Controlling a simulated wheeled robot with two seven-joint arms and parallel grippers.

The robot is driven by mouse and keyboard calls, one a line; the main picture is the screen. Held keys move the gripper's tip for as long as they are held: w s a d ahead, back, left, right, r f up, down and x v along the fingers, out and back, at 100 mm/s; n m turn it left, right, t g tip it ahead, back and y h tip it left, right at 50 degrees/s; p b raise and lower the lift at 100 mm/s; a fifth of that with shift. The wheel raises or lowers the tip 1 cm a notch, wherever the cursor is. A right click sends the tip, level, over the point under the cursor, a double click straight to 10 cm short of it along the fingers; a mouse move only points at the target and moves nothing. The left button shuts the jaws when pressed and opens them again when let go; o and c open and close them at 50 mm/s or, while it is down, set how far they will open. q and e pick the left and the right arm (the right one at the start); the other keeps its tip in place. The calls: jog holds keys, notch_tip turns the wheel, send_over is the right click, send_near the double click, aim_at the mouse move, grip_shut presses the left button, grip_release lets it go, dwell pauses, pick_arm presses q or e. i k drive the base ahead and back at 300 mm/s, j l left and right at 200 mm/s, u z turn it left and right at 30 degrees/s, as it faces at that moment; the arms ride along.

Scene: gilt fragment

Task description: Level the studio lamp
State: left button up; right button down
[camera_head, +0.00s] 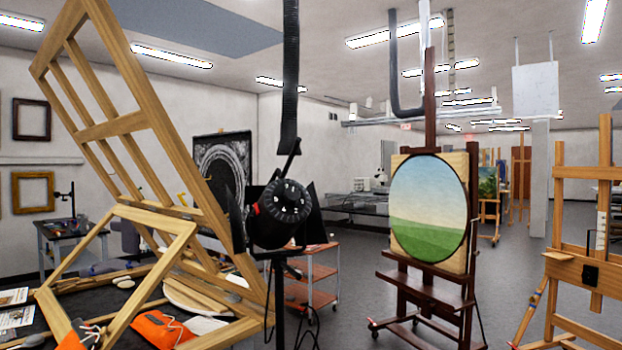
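The studio lamp (281,204) stands in the middle of the view, close to me. It has a black round housing with pale marks on its face, dark flaps at its sides and a small red-orange part on its left. A black upright pole (279,300) runs down below it and out of the picture. The housing looks somewhat tilted, but I cannot tell by how much. Neither of my grippers is in view, and nothing is seen holding the lamp.
A large wooden frame (124,125) leans at the left over a cluttered dark table (25,332). A black ribbed hose (290,80) hangs just above the lamp. A red cart (310,292) stands behind it. Easels, one with an oval landscape painting (428,209), stand at the right, with open floor between.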

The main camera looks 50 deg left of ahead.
aim_at(278, 220)
jog(key=i, duration=3.3)
jog(key=u, duration=3.8)
